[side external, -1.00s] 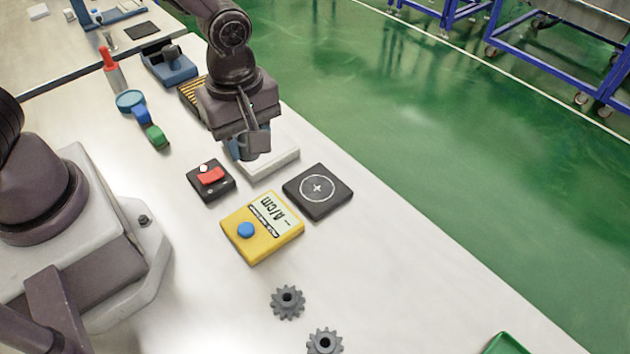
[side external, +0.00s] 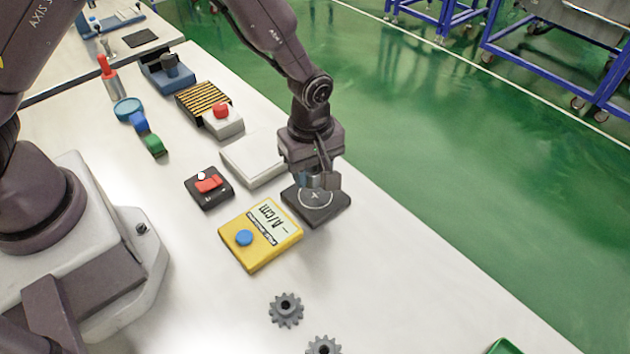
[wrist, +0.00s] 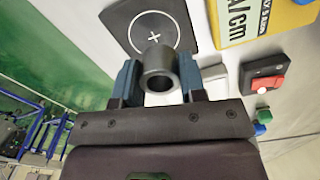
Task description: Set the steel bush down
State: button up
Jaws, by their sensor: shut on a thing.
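The steel bush (wrist: 157,80) is a short dark grey ring with a hole through it. In the wrist view it sits between the two blue-grey fingers of my gripper (wrist: 160,82), which is shut on it. In the side external view my gripper (side external: 319,182) is over the black square pad (side external: 322,216), which bears a white circle and cross. The pad also shows in the wrist view (wrist: 118,20), just beyond the bush. The fingers hide most of the bush in the side external view. I cannot tell whether the bush touches the pad.
A yellow meter (side external: 268,255) lies beside the pad. A white block (side external: 250,160), a black box with a red switch (side external: 207,188) and a red-button box (side external: 222,122) are nearby. Two grey gears (side external: 286,310) lie in front. The right table edge is close to the pad.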

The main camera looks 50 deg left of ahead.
aim_at(315, 195)
jog(key=shift+w+f, duration=0.2)
jog(key=shift+f, duration=0.15)
jog(key=shift+w+d+f, duration=0.1)
jog(key=shift+w+f, duration=0.05)
jog(key=shift+f, duration=1.45)
jog(key=o, duration=1)
jog(key=shift+f, duration=0.15)
